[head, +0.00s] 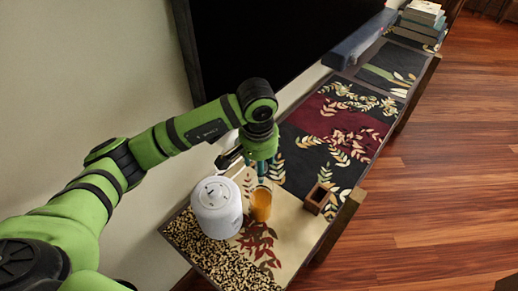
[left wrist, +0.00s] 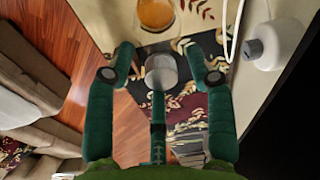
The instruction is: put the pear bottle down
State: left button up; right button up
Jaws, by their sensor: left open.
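The pear bottle, seen as a clear vessel with orange contents (head: 261,205), stands upright on the cream near end of the patterned bench top. Its orange part also shows at the top edge of the left wrist view (left wrist: 157,12), partly cut off. My left gripper (head: 262,172) is just above and behind it in the head view. Its green fingers (left wrist: 160,75) are spread apart in the left wrist view, with the bottle beyond the fingertips and nothing clearly held. Whether a finger touches the bottle cannot be told. My right gripper is not in view.
A white rounded pot (head: 217,207) stands close left of the bottle. A small open wooden box (head: 316,198) sits to the right, near the bench edge. The patterned bench top (head: 345,122) is mostly clear farther back, with books (head: 422,22) at its far end. A black screen (head: 270,45) stands behind.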

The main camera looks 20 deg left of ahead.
pick_arm(q)
notch_tip(320, 180, up, 10)
jog(key=s+b, duration=0.1)
jog(key=b, duration=0.1)
jog(key=shift+r+b, duration=0.25)
jog(key=shift+b, duration=0.1)
